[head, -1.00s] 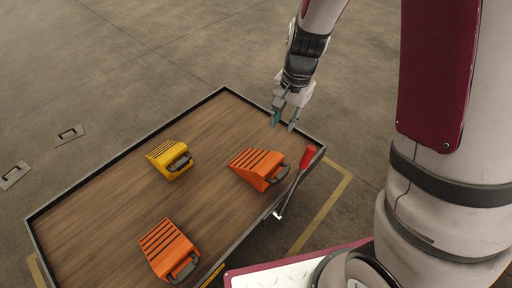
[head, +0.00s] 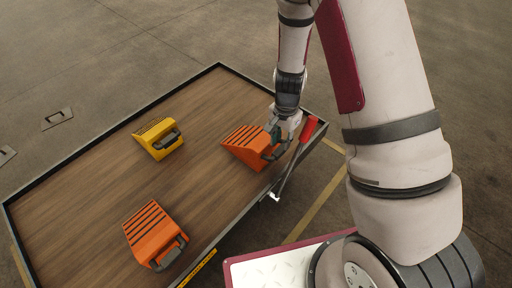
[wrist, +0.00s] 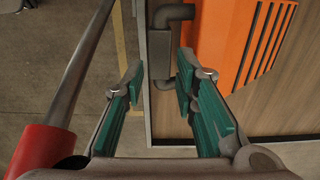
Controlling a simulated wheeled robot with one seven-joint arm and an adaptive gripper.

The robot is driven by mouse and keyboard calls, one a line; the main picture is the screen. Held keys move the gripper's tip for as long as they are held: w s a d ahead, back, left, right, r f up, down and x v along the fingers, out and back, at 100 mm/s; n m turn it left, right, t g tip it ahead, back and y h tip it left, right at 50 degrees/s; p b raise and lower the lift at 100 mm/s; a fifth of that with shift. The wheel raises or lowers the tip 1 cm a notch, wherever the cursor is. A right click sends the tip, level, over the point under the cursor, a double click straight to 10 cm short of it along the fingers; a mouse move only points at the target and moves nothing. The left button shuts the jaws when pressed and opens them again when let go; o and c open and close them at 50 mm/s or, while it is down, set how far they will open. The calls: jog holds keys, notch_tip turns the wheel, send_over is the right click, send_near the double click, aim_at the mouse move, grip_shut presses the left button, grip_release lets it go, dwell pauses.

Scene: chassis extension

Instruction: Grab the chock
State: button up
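An orange chock (head: 243,146) with dark grooves and a dark handle sits near the right end of the wooden cart bed. My gripper (head: 277,135) is at its handle end. In the wrist view my gripper (wrist: 160,85) is open, its two green-padded fingers apart. The chock's dark handle (wrist: 163,48) shows just ahead of and between the fingertips, closer to the right finger; I cannot tell if they touch. The orange body (wrist: 225,40) is beyond the right finger. A yellow chock (head: 160,139) and a second orange chock (head: 150,233) also sit on the bed.
A metal lever with a red grip (head: 309,128) stands at the cart's edge right beside my gripper; its red grip (wrist: 45,150) fills the wrist view's lower left. The cart bed (head: 95,180) has a raised dark rim. Bed between the chocks is clear.

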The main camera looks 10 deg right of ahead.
aim_at(280, 149)
jog(key=shift+s+a+f+b, duration=0.1)
jog(key=shift+f+b, duration=1.3)
jog(key=shift+f, duration=1.6)
jog(key=shift+r, duration=0.1)
grip_shut()
